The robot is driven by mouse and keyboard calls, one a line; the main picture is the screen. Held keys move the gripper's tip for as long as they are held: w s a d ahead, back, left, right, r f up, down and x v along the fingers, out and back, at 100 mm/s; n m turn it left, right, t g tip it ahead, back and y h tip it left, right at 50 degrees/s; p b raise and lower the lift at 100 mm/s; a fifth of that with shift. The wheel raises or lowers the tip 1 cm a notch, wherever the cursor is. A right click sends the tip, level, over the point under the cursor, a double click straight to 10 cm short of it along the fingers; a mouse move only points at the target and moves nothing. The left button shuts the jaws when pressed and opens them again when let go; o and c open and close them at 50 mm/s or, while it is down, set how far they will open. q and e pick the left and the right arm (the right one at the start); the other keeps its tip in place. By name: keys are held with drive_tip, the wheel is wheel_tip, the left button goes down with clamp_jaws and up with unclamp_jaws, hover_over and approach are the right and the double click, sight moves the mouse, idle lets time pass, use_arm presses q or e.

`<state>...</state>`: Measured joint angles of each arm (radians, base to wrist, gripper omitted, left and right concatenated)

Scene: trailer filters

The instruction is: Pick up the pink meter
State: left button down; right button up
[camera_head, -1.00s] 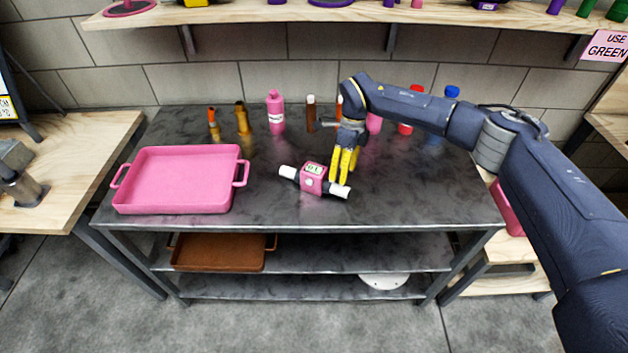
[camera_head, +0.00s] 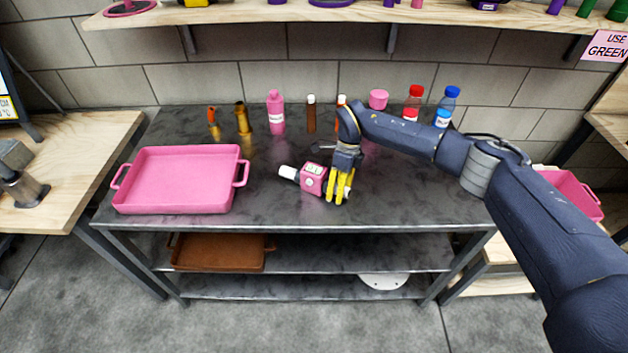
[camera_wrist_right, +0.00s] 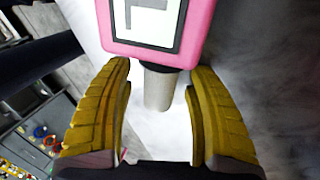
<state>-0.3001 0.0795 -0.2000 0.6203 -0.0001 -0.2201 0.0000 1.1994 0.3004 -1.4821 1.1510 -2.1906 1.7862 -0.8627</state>
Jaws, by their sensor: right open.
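The pink meter (camera_head: 313,180) lies on the dark metal table, with a small display on top and a white end on each side. In the right wrist view the pink meter (camera_wrist_right: 155,50) is at the top, its light cylindrical end pointing down between the fingers. My right gripper (camera_head: 338,198) has yellow fingers and is at the meter's right end, which it partly hides. In the right wrist view the fingers (camera_wrist_right: 160,95) are apart, one on each side of that end, with gaps visible. My left gripper is not in view.
A pink tray (camera_head: 245,172) stands left of the meter on the table. Several bottles, including a pink one (camera_head: 276,112) and a blue-capped one (camera_head: 446,107), stand along the back. A brown tray (camera_head: 218,258) is on the shelf below. The table's front is clear.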

drive_tip(key=shift+c, duration=0.3)
clamp_jaws()
drive_tip(key=shift+r, duration=0.1)
wheel_tip(320, 180, up, 20)
idle(0.9)
idle(0.9)
drive_tip(key=shift+f, duration=9.9)
